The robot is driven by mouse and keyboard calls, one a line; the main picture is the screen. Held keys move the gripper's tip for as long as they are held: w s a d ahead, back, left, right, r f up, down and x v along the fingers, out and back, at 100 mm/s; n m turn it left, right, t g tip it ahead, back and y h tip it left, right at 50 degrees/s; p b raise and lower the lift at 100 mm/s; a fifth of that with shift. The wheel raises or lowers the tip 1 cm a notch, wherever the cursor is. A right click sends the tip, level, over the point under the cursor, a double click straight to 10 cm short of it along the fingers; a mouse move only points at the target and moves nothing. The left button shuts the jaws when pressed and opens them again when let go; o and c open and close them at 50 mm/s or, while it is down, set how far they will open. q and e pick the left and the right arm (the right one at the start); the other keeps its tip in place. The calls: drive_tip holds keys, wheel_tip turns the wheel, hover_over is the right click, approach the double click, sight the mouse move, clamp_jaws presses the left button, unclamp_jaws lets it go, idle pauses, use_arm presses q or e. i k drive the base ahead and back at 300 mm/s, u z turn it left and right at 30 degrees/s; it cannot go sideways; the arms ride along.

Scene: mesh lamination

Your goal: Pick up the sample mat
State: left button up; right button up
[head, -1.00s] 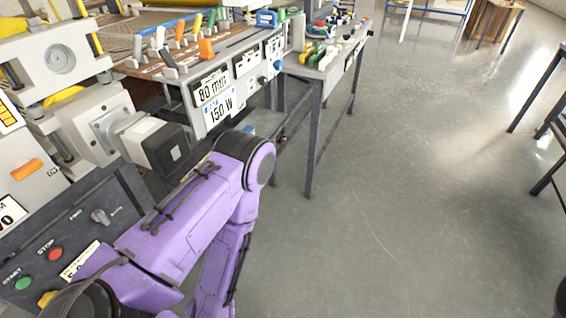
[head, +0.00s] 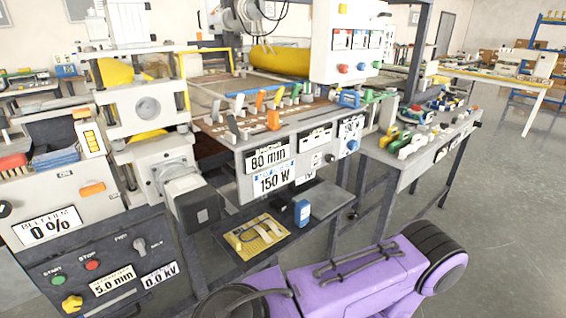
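A flat yellow mat (head: 255,236) with pale, loop-like pieces on it lies on the dark lower shelf (head: 318,212), under the front of the machine. It looks like the sample mat, but it is too small to be sure. A purple and black arm of mine crosses the bottom of the head view, in front of and below that shelf. Neither of my grippers shows, so I see nothing held.
A blue and white bottle-like object (head: 302,213) stands on the shelf right of the mat. A dark motor block (head: 192,203) juts out at its left. A control panel (head: 100,270) stands at lower left. Open floor (head: 505,200) lies to the right.

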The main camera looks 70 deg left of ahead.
sight(250, 239)
drive_tip(key=i, duration=1.05)
drive_tip(key=u, duration=2.45)
